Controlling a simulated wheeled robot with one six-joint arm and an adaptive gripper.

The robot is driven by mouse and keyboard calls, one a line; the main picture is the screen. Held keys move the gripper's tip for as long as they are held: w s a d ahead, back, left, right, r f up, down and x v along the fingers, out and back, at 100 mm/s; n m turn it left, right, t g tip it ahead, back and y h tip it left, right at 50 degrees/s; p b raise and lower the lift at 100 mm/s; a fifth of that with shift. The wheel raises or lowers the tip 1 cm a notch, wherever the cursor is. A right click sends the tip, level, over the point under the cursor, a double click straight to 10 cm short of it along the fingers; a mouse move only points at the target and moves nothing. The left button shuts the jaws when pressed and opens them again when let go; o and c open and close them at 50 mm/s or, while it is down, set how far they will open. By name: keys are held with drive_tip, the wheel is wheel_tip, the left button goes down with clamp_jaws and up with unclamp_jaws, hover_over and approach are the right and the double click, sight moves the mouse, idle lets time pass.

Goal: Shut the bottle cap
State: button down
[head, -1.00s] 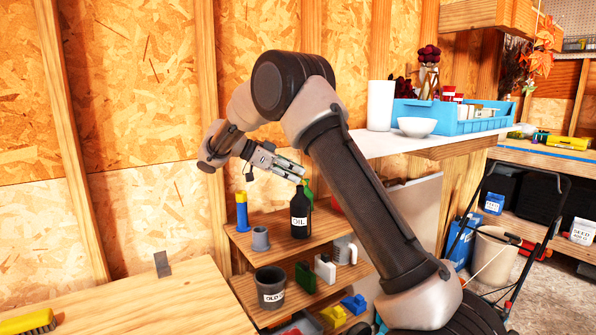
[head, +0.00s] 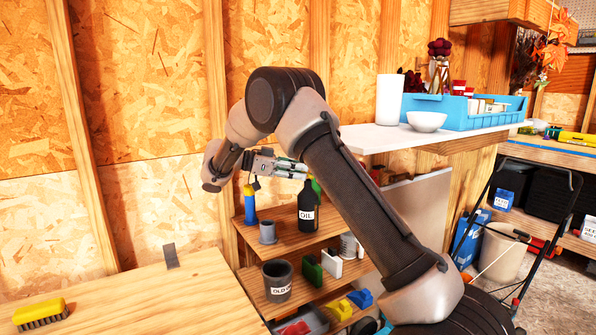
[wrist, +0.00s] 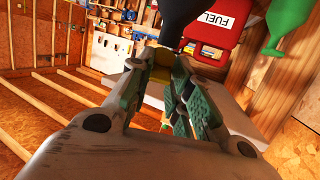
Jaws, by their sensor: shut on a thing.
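The black oil bottle (head: 308,205), with a white OIL label, stands upright on the top shelf of a small wooden rack. My gripper (head: 305,171) is at the top of its neck, reaching in from the left, nearly level. In the wrist view the bottle (wrist: 192,14) appears upside down at the top, its neck tapering to my fingertips (wrist: 162,66). The fingers are shut on a small yellowish piece (wrist: 160,70), apparently the bottle cap. The fingers hide most of it, so I cannot tell how it sits on the neck.
A green bottle (wrist: 288,25) stands close beside the oil bottle. A blue bottle (head: 250,204) and a grey cup (head: 267,231) share the shelf to the left. A red fuel can (wrist: 221,25) is nearby. The white counter (head: 400,138) rises close on the right.

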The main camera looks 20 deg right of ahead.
drive_tip(key=c, duration=1.3)
unclamp_jaws()
drive_tip(key=v, duration=0.7)
drive_tip(key=shift+w+a, duration=0.1)
drive_tip(key=shift+a, duration=0.1)
